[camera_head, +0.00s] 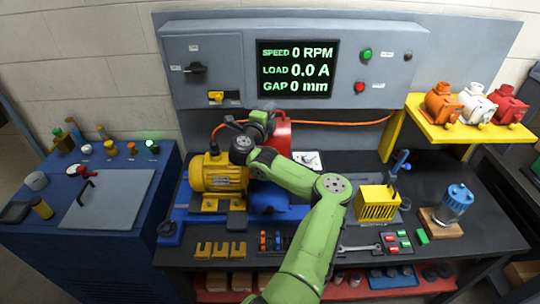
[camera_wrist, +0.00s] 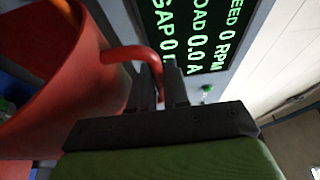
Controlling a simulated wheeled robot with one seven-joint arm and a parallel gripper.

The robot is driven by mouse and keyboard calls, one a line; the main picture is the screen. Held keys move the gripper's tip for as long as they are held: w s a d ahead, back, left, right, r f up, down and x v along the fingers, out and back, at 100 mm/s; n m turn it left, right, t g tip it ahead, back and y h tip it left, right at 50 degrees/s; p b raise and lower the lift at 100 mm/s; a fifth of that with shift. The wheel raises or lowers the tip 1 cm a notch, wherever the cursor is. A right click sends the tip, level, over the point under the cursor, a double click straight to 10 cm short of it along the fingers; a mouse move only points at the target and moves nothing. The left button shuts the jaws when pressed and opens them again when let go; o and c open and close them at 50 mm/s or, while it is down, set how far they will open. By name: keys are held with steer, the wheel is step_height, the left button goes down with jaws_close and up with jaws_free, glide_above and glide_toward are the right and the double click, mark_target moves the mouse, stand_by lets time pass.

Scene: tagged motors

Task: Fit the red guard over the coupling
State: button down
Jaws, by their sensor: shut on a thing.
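The red guard (camera_head: 282,132) is a curved shell held up behind my green arm, to the upper right of the yellow motor (camera_head: 218,173). In the wrist view the guard (camera_wrist: 60,95) fills the left side, and its loop handle (camera_wrist: 130,55) passes between my fingers. My gripper (camera_wrist: 160,85) is shut on that handle. In the head view my gripper (camera_head: 266,117) is partly hidden by my wrist. The motor sits on a blue base (camera_head: 180,216). The coupling cannot be made out; my arm covers the area right of the motor.
The grey panel's display (camera_head: 298,68) reads 0 RPM, 0.0 A and 0 mm. An orange cable (camera_head: 355,123) runs along the back. A yellow slotted box (camera_head: 376,204), a wrench (camera_head: 358,248) and a yellow shelf (camera_head: 440,130) with several motors stand to the right.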

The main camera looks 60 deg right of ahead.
step_height(320, 180, down, 17)
steer(key=b, duration=0.3)
steer(key=shift+f, duration=0.1)
steer(key=c, duration=1.1)
jaws_free()
steer(key=shift+a, duration=0.1)
steer(key=a+b, duration=0.2)
steer(key=a, duration=1)
steer(key=shift+s, duration=0.45)
